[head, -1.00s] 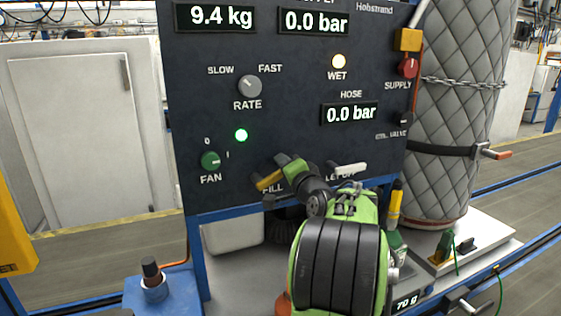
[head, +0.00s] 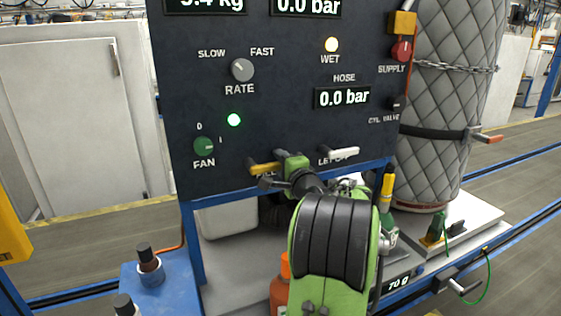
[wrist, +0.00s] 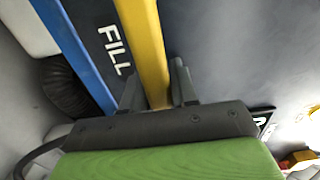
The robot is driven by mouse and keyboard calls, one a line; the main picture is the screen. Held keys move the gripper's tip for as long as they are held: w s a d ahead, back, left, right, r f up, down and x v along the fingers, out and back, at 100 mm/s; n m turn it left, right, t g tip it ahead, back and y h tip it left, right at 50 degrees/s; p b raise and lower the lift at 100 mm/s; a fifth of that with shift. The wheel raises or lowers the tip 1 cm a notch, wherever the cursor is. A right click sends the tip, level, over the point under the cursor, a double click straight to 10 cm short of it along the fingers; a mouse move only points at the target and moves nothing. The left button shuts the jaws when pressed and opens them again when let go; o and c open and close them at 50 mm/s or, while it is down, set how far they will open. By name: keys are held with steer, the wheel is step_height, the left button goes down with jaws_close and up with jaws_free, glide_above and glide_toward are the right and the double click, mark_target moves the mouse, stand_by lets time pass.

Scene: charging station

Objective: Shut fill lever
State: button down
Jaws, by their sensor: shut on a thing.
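The yellow fill lever (head: 264,168) is on the dark panel (head: 270,120), above the FILL label, and lies close to horizontal in the head view. My gripper (head: 284,172) is at the lever's right part. In the wrist view the yellow lever (wrist: 148,50) runs between the two fingers of my gripper (wrist: 160,90), which are shut on it. The FILL label (wrist: 115,50) shows beside the lever there. My gripper hides the lever's right end and part of the label in the head view.
The white LET OFF lever (head: 338,153) is just right of my gripper. The fan knob (head: 204,146) is to the left. The quilted cylinder (head: 450,110) stands at the right. An orange bottle (head: 281,290) is below, partly behind my arm. The hose gauge (head: 342,97) reads 0.0 bar.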

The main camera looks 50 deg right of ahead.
steer(key=shift+f, duration=0.15)
steer(key=c, duration=1)
jaws_free()
steer(key=shift+o, duration=0.2)
steer(key=b+v, duration=0.2)
steer(key=v, duration=1.4)
steer(key=shift+w+d, duration=0.1)
